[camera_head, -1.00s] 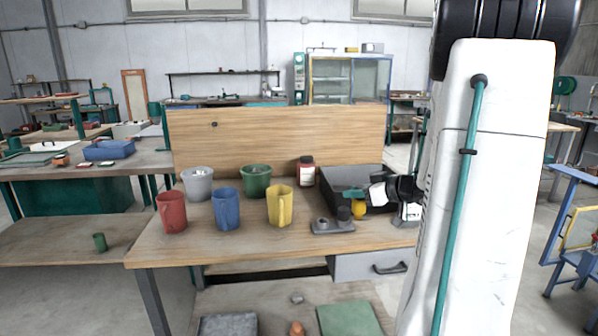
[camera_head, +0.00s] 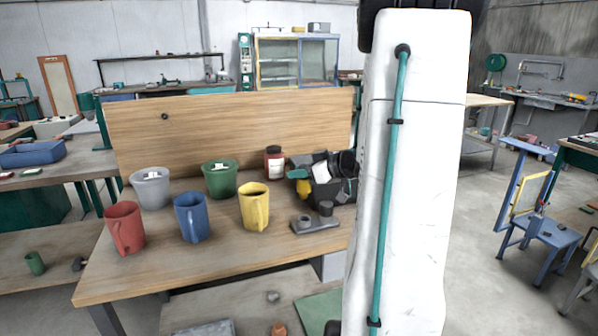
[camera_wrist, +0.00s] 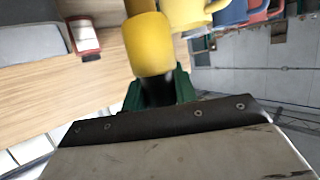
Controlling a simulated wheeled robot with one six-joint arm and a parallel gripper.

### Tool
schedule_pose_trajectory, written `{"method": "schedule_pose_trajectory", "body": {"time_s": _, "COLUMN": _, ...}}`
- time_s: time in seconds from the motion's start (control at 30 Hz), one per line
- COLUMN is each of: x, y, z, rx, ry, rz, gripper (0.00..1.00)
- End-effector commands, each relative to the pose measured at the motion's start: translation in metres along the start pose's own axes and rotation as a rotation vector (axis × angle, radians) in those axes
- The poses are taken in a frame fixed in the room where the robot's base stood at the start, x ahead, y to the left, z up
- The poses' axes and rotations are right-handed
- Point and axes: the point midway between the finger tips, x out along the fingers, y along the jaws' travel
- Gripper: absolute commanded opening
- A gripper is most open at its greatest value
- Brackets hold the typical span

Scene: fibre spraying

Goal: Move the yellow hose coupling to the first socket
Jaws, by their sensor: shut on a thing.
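My gripper (camera_head: 298,176) has green fingers and is shut on the yellow hose coupling (camera_head: 304,188), holding it in the air above and behind the grey socket block. In the wrist view the coupling (camera_wrist: 150,45) is a yellow cylinder with a dark lower part, gripped between the green fingers (camera_wrist: 158,92). The grey socket block (camera_head: 318,228) lies on the table's right part. It has a low ring-like socket (camera_head: 302,221) at left and a taller dark cylinder (camera_head: 326,208) at right. I cannot tell which socket is the first.
A yellow mug (camera_head: 254,208) stands left of the block; blue (camera_head: 191,218) and red (camera_head: 125,228) mugs stand farther left. The front table edge is clear.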

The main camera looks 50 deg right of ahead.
Motion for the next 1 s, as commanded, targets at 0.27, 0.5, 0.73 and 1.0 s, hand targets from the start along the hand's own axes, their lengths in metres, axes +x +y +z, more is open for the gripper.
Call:
{"method": "schedule_pose_trajectory", "body": {"time_s": 0.27, "x": 0.007, "y": 0.000, "z": 0.023, "rx": 0.003, "ry": -0.001, "rz": 0.001, "gripper": 0.02}}
{"method": "schedule_pose_trajectory", "body": {"time_s": 0.5, "x": 0.013, "y": 0.001, "z": 0.044, "rx": 0.004, "ry": -0.001, "rz": 0.003, "gripper": 0.02}}
{"method": "schedule_pose_trajectory", "body": {"time_s": 0.73, "x": 0.017, "y": 0.001, "z": 0.054, "rx": 0.003, "ry": 0.000, "rz": 0.004, "gripper": 0.02}}
{"method": "schedule_pose_trajectory", "body": {"time_s": 1.0, "x": 0.018, "y": 0.001, "z": 0.055, "rx": 0.001, "ry": 0.000, "rz": 0.004, "gripper": 0.02}}
